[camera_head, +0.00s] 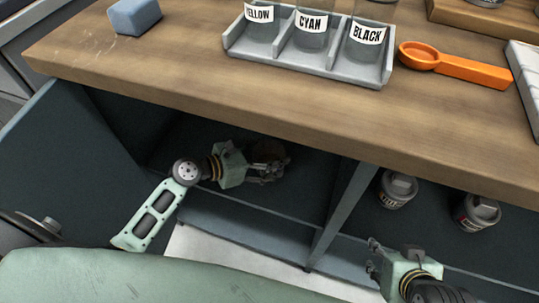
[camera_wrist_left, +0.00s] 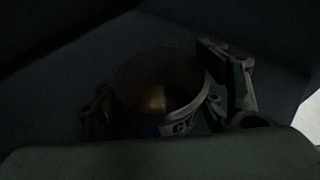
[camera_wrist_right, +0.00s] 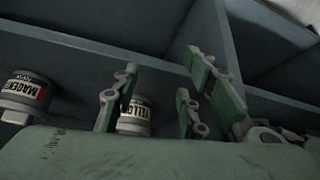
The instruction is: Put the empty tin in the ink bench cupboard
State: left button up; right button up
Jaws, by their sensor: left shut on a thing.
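The empty tin (camera_wrist_left: 160,82) is dark in the left wrist view, with its open top facing the camera and a partly hidden label starting with "CY". My left gripper (camera_head: 268,168) is inside the left compartment of the cupboard (camera_head: 210,205), under the bench top. It is shut on the tin, with its fingers on either side of the wall. Shadow hides whether the tin touches the compartment floor. My right gripper (camera_head: 374,258) is outside, before the right compartment. Its fingers are apart and empty in the right wrist view (camera_wrist_right: 155,95).
A divider (camera_head: 342,212) parts the two compartments. Yellow (camera_wrist_right: 136,118) and magenta (camera_wrist_right: 28,92) ink tins stand in the right one. An open door (camera_head: 65,150) is at the left. On the bench top are a bottle rack (camera_head: 310,62), an orange scoop (camera_head: 455,65) and a blue block (camera_head: 134,15).

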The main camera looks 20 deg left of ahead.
pick_arm(q)
jog(key=o, duration=1.6)
jog(key=shift+r, duration=0.1)
